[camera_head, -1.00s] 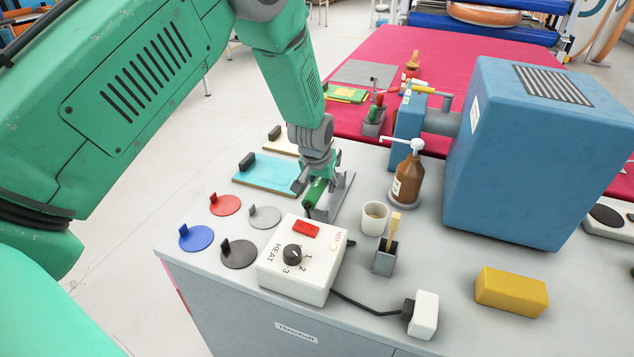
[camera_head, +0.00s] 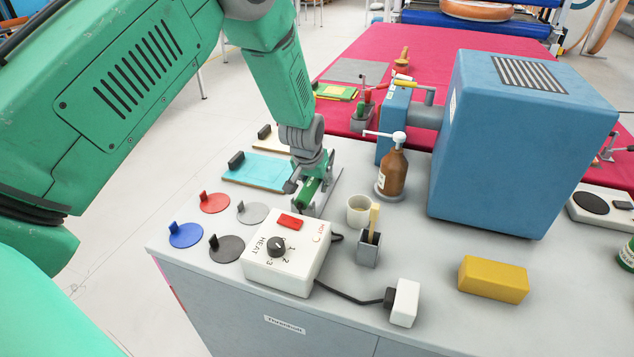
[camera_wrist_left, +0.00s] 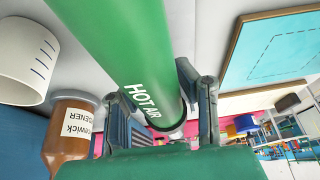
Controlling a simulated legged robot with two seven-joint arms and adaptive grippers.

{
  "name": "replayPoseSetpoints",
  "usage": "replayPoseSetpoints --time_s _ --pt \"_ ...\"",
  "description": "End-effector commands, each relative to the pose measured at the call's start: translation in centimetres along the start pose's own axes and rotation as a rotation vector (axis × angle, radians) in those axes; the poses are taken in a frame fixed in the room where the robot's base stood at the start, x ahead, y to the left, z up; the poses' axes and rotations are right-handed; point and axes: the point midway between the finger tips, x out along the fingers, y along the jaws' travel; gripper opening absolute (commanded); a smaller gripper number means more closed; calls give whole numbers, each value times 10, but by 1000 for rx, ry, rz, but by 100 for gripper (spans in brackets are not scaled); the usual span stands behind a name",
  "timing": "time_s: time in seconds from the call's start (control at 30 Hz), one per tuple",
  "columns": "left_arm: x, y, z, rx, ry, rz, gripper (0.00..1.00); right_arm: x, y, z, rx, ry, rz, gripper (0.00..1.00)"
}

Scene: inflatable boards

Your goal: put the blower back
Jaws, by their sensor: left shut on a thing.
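The green blower (camera_head: 309,191), marked HOT AIR, is held in my left gripper (camera_head: 311,181). In the left wrist view the blower (camera_wrist_left: 125,50) runs between the two fingers of my left gripper (camera_wrist_left: 165,105), which are shut around it. The blower is at the grey stand (camera_head: 331,190) behind the white heat box (camera_head: 262,264). I cannot tell whether it rests on the stand, since the gripper and wrist cover part of both. My right gripper is not in view.
A white cup (camera_head: 358,210), a grey brush holder (camera_head: 369,250) and a brown pump bottle (camera_head: 392,172) stand to the right. Coloured discs lie left of the heat box; a light-blue board (camera_head: 262,172) lies behind. A big blue machine (camera_head: 520,150) blocks the right.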

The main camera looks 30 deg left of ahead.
Motion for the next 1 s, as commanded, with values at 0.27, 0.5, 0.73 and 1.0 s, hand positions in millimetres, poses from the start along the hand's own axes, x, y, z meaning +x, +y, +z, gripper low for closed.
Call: replayPoseSetpoints --time_s 0.27,0.5,0.73,1.0 --pt "3 -2 1 -4 -1 6 0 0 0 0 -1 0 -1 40" --pt "1 0 1 -3 0 1 0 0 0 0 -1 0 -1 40" --pt "0 3 1 -3 0 1 0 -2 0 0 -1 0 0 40" --pt "0 7 1 -4 -1 4 0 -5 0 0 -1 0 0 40"
